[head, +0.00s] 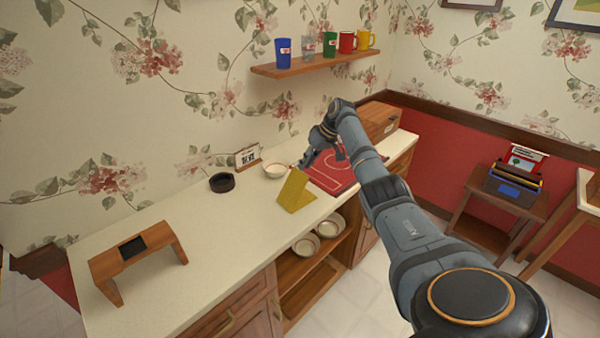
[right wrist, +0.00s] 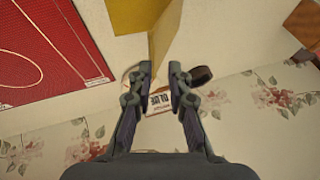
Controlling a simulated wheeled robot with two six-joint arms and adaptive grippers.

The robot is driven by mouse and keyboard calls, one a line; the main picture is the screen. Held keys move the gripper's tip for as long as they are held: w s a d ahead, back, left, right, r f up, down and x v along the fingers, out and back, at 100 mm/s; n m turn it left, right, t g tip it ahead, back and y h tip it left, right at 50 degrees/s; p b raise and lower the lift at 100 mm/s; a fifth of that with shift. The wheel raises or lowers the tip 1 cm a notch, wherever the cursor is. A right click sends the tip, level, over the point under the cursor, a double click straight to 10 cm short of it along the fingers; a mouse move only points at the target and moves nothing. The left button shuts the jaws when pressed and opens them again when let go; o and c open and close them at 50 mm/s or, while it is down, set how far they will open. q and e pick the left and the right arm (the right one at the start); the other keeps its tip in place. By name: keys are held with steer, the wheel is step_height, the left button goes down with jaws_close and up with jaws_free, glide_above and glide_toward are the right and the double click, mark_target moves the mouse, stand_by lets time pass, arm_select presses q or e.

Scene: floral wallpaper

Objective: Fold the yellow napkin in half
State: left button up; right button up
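The yellow napkin (head: 294,194) is on the pale counter, partly folded: one half lies flat and the other half stands up at an angle. My right gripper (head: 304,163) is at the top edge of the raised half. In the right wrist view the raised flap (right wrist: 163,32) runs down between the two fingertips of the right gripper (right wrist: 160,72), which appear closed on it, and the flat half (right wrist: 130,14) lies beyond. My left gripper is not in view.
A red mat (head: 333,170) lies right of the napkin. A white bowl (head: 273,171), a dark round dish (head: 222,182) and a small sign (head: 247,156) stand behind it. A wooden stand (head: 140,258) is at left. The counter between is clear; a mug shelf (head: 318,65) hangs above.

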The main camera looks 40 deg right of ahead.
steer(key=v, duration=0.6)
steer(key=shift+s, duration=0.1)
stand_by(0.3)
